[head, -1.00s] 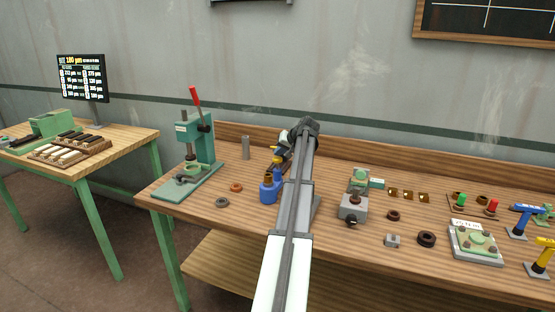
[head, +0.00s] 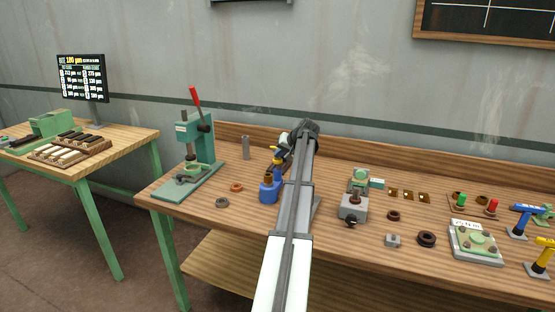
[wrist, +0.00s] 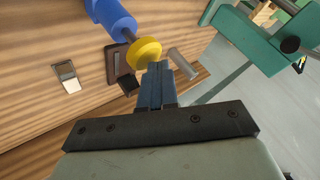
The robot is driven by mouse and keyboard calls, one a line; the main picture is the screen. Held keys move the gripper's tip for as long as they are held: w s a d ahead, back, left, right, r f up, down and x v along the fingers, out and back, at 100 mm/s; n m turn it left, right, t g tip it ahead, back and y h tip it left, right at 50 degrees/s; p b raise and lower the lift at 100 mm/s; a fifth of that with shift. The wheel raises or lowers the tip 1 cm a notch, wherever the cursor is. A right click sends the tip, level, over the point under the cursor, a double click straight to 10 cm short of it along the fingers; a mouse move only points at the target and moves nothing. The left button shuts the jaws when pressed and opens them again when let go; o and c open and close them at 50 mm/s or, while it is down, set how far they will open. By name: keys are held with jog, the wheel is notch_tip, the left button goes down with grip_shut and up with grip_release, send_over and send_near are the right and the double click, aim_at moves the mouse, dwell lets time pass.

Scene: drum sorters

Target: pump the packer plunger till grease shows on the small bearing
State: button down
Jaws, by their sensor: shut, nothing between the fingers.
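The packer (head: 268,190) is a blue body with a yellow plunger knob, standing on the bench left of my arm. In the wrist view its blue body (wrist: 112,16) and its yellow plunger knob (wrist: 144,53) show at the top. My gripper (wrist: 155,72) is shut and empty, its fingertips right by the knob; whether they touch it I cannot tell. In the head view my gripper is largely hidden by my arm. A grey ring (head: 222,202) and an orange-brown ring (head: 236,187) lie left of the packer. I cannot tell which bearing is the small one, and no grease is visible.
A green press (head: 203,150) with a red lever stands left of the packer, and a grey cylinder (head: 246,148) stands behind it. A grey block (head: 353,208), dark rings (head: 426,239) and a gauge plate (head: 475,243) lie to the right.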

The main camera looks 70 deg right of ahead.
aim_at(280, 159)
jog(key=shift+f, duration=0.9)
dwell(0.8)
jog(key=shift+r, duration=0.15)
dwell(0.3)
jog(key=shift+r, duration=1.6)
jog(key=shift+r, duration=2.5)
